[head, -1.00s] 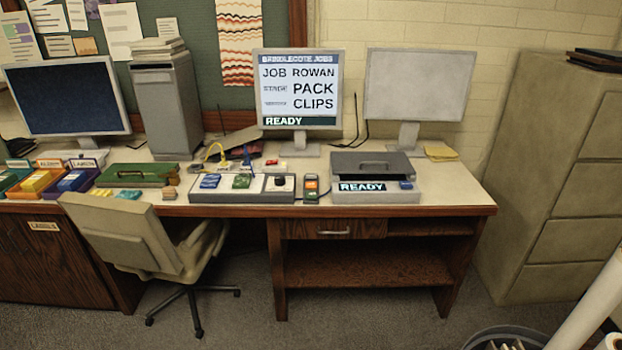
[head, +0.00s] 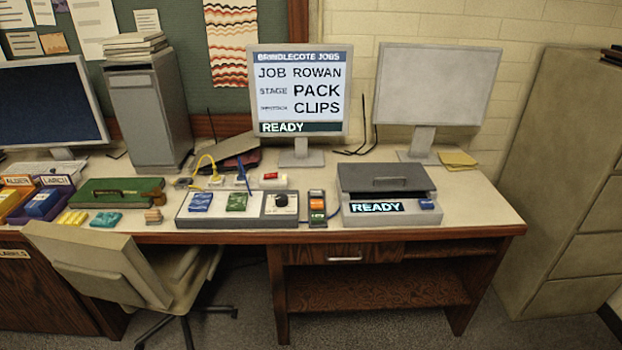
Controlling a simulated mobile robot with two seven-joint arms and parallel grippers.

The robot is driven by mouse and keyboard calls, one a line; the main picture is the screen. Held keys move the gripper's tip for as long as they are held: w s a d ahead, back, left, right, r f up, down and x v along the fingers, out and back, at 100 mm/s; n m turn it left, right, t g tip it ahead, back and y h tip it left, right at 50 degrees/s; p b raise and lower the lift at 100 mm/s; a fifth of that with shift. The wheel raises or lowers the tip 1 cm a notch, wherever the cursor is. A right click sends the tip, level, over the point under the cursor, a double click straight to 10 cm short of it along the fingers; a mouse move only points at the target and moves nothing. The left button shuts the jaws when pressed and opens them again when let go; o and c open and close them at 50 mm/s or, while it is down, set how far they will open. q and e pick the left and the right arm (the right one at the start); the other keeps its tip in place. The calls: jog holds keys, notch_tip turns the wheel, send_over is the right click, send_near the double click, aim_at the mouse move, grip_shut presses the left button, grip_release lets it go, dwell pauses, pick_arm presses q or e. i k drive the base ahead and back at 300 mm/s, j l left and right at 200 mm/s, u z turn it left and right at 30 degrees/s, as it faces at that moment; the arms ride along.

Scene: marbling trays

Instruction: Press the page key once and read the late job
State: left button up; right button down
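The lit monitor (head: 345,90) at the back of the desk reads "BRINDLECOTE JOBS", "JOB ROWAN", "STAGE PACK", a row with a blurred label and "CLIPS", and "READY" along a green bar. In front of it, a grey panel (head: 257,211) carries a blue item (head: 199,202), a green item (head: 236,202) and a black knob (head: 281,200). A grey lidded machine (head: 357,181) to the right shows "READY" on its dark display (head: 376,207), with a blue button (head: 427,204) beside it. I cannot tell which is the page key. Neither gripper is in view.
An office chair (head: 95,265) stands before the desk's left part. A small handset (head: 317,200) lies between panel and machine. A blank monitor (head: 437,88) stands at the back right. A filing cabinet (head: 570,160) stands to the right. Floor shows below the desk (head: 490,232).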

aim_at(316, 192)
jog(key=i+j, duration=0.2)
jog(key=i, duration=0.3)
jog(key=i+j, duration=0.15)
jog(key=i, duration=0.35)
jog(key=i+j, duration=0.2)
jog(key=i, duration=0.3)
jog(key=i+j, duration=0.15)
jog(key=i, duration=0.35)
